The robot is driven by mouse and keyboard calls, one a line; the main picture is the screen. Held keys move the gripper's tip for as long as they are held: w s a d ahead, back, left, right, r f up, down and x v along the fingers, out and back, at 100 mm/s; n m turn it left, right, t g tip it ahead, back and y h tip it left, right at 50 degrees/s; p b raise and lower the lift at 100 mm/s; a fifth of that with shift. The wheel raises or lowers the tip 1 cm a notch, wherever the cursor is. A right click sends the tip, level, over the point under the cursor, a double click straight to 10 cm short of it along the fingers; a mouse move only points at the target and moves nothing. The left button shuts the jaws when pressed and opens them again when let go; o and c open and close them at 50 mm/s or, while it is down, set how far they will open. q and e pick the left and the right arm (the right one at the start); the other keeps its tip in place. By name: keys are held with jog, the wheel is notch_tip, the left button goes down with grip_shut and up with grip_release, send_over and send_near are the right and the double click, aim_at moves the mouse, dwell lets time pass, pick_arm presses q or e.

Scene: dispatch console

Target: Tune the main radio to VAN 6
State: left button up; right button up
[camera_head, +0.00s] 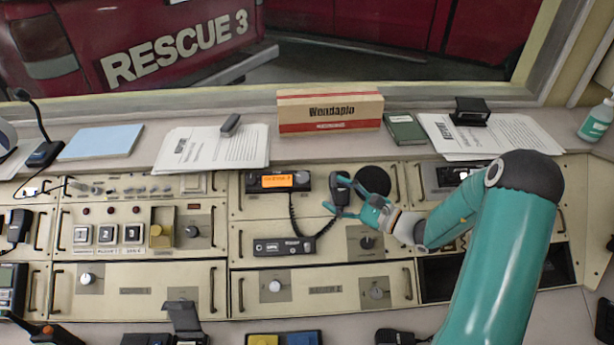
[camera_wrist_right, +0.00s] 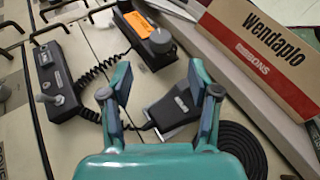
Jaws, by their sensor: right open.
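The radio (camera_head: 252,187) with a lit orange display (camera_head: 280,181) sits in the console's upper middle panel; the display text is too small to read surely. It also shows in the wrist view (camera_wrist_right: 128,22), with a dark round knob (camera_wrist_right: 161,40) at the display's end. My right gripper (camera_head: 338,196) is open, to the right of this radio. In the wrist view, a black hand microphone (camera_wrist_right: 172,110) lies between its open fingers (camera_wrist_right: 160,78), and the radio's knob is beyond the fingertips. I cannot tell whether the fingers touch the microphone. My left gripper is out of view.
A second black radio (camera_head: 284,247) sits below, with a coiled cord (camera_head: 294,215) running up from it. A round speaker grille (camera_head: 374,180) is behind my right gripper. A Wendaplo box (camera_head: 330,110), papers (camera_head: 213,146) and a green book (camera_head: 405,128) lie on the ledge behind.

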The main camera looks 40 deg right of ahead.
aim_at(306, 178)
jog(key=p+x, duration=0.2)
jog(key=x, duration=0.6)
jog(key=shift+w+a, duration=0.2)
jog(key=shift+w, duration=0.15)
jog(key=c, duration=1.2)
jog(key=shift+o, duration=0.2)
jog(key=shift+d+n+g+y+b, duration=0.15)
jog(key=shift+n+g+y+b, duration=0.35)
jog(key=shift+n+g+y, duration=0.3)
jog(key=shift+w+d+r+n+g+y, duration=0.15)
jog(key=shift+n+g+y, duration=0.5)
jog(key=shift+n, duration=0.35)
jog(key=shift+n+g+y+b, duration=0.35)
jog(key=shift+n+g, duration=0.25)
jog(key=shift+g, duration=0.15)
